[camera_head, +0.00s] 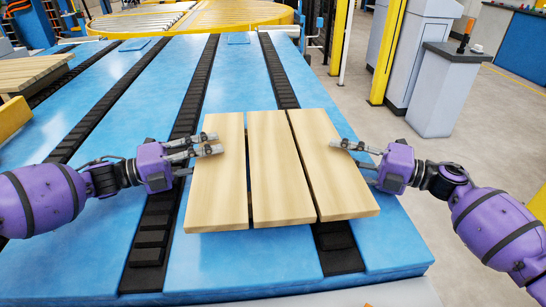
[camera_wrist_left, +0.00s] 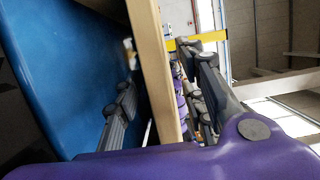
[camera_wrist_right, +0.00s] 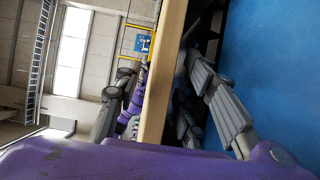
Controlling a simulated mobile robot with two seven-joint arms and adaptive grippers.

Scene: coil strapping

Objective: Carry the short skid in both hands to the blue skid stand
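The short skid (camera_head: 267,165), pale wood with three top boards and narrow gaps, lies level over a blue bed. Its underside is hidden; I cannot tell whether it rests on the bed. My left gripper (camera_head: 208,145) is at its left edge, upper fingers overlapping the left board. In the left wrist view, the skid's edge (camera_wrist_left: 157,75) stands between open fingers, with gaps beside it. My right gripper (camera_head: 348,147) is at the right edge. In the right wrist view, the edge (camera_wrist_right: 165,75) also stands between spread fingers. I cannot tell which surface is the blue skid stand.
The blue bed (camera_head: 240,268) has black chain tracks (camera_head: 195,100) running away from me. Another wooden skid (camera_head: 30,72) is at the far left near a yellow part. A yellow round turntable (camera_head: 240,14) is behind. Grey cabinets (camera_head: 445,90) and yellow posts stand right, with open floor.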

